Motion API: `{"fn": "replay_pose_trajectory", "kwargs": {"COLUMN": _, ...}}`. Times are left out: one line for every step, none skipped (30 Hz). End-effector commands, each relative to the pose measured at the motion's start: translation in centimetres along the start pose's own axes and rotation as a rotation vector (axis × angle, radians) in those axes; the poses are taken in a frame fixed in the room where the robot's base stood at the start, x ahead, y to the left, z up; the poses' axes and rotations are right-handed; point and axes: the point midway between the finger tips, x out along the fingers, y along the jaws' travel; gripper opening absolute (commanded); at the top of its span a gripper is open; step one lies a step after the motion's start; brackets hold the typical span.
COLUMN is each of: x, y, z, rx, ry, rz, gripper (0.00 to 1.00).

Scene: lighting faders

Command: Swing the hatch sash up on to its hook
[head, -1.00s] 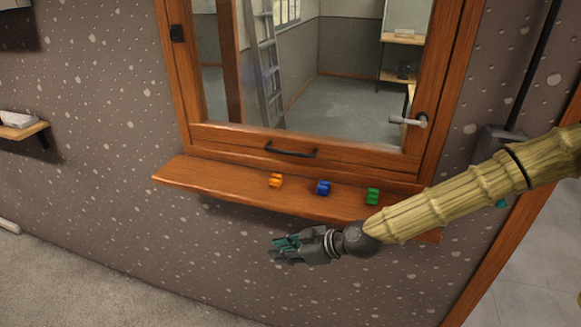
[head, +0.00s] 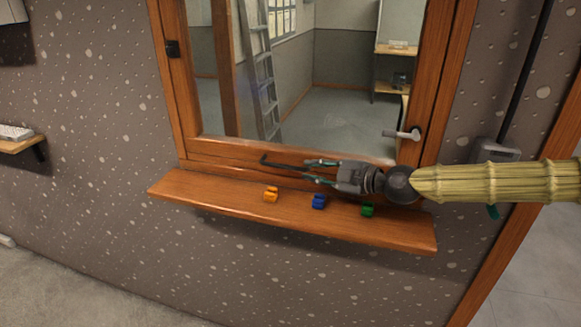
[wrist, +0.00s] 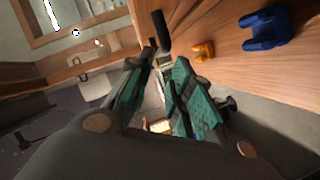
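The hatch sash (head: 230,150) is a wooden-framed glass panel, down in its frame above the sill. A black bar handle (head: 270,162) is on its bottom rail; its right part is hidden behind my gripper. My gripper (head: 314,171) is at the right part of the handle, its fingers apart and pointing left. In the wrist view, my gripper (wrist: 158,95) shows its green-padded fingers spread, with the black handle (wrist: 162,32) just beyond the tips. I cannot tell whether it touches the handle. A metal lever (head: 403,134) is on the right jamb. I cannot make out the hook.
On the wooden sill (head: 225,205) below the sash are an orange clip (head: 271,194), a blue clip (head: 319,201) and a green clip (head: 367,209), close under my gripper. A shelf (head: 20,143) is at far left.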

Motion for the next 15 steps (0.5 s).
{"fn": "replay_pose_trajectory", "kwargs": {"x": 0.6, "y": 0.0, "z": -0.1, "rx": 0.002, "ry": 0.000, "rz": -0.003, "gripper": 0.21}}
{"fn": "replay_pose_trajectory", "kwargs": {"x": 0.9, "y": 0.1, "z": -0.1, "rx": 0.003, "ry": 0.000, "rz": -0.003, "gripper": 0.21}}
{"fn": "replay_pose_trajectory", "kwargs": {"x": 1.4, "y": 0.1, "z": -0.1, "rx": 0.003, "ry": 0.000, "rz": -0.002, "gripper": 0.21}}
{"fn": "replay_pose_trajectory", "kwargs": {"x": 1.8, "y": 0.1, "z": -0.1, "rx": 0.003, "ry": 0.000, "rz": -0.002, "gripper": 0.21}}
{"fn": "replay_pose_trajectory", "kwargs": {"x": 2.1, "y": 0.1, "z": -0.1, "rx": 0.004, "ry": 0.000, "rz": -0.002, "gripper": 0.21}}
{"fn": "replay_pose_trajectory", "kwargs": {"x": 2.5, "y": 0.1, "z": -0.1, "rx": 0.003, "ry": 0.000, "rz": -0.002, "gripper": 0.21}}
{"fn": "replay_pose_trajectory", "kwargs": {"x": 2.9, "y": 0.1, "z": -0.1, "rx": 0.004, "ry": 0.000, "rz": -0.002, "gripper": 0.21}}
{"fn": "replay_pose_trajectory", "kwargs": {"x": 3.3, "y": 0.1, "z": -0.1, "rx": 0.004, "ry": 0.000, "rz": -0.003, "gripper": 0.21}}
{"fn": "replay_pose_trajectory", "kwargs": {"x": 3.8, "y": 0.1, "z": -0.1, "rx": 0.004, "ry": 0.000, "rz": -0.002, "gripper": 0.21}}
{"fn": "replay_pose_trajectory", "kwargs": {"x": 4.1, "y": 0.1, "z": -0.1, "rx": 0.004, "ry": 0.000, "rz": -0.002, "gripper": 0.21}}
{"fn": "replay_pose_trajectory", "kwargs": {"x": 4.4, "y": 0.0, "z": -0.1, "rx": 0.004, "ry": 0.000, "rz": -0.003, "gripper": 0.21}}
{"fn": "replay_pose_trajectory", "kwargs": {"x": 4.9, "y": 0.0, "z": -0.1, "rx": 0.004, "ry": 0.000, "rz": -0.003, "gripper": 0.21}}
{"fn": "replay_pose_trajectory", "kwargs": {"x": 5.3, "y": 0.1, "z": -0.1, "rx": 0.004, "ry": 0.000, "rz": -0.003, "gripper": 0.21}}
{"fn": "replay_pose_trajectory", "kwargs": {"x": 5.6, "y": 0.1, "z": -0.1, "rx": 0.004, "ry": 0.000, "rz": -0.002, "gripper": 0.21}}
{"fn": "replay_pose_trajectory", "kwargs": {"x": 6.1, "y": 0.1, "z": -0.1, "rx": 0.005, "ry": 0.000, "rz": -0.002, "gripper": 0.21}}
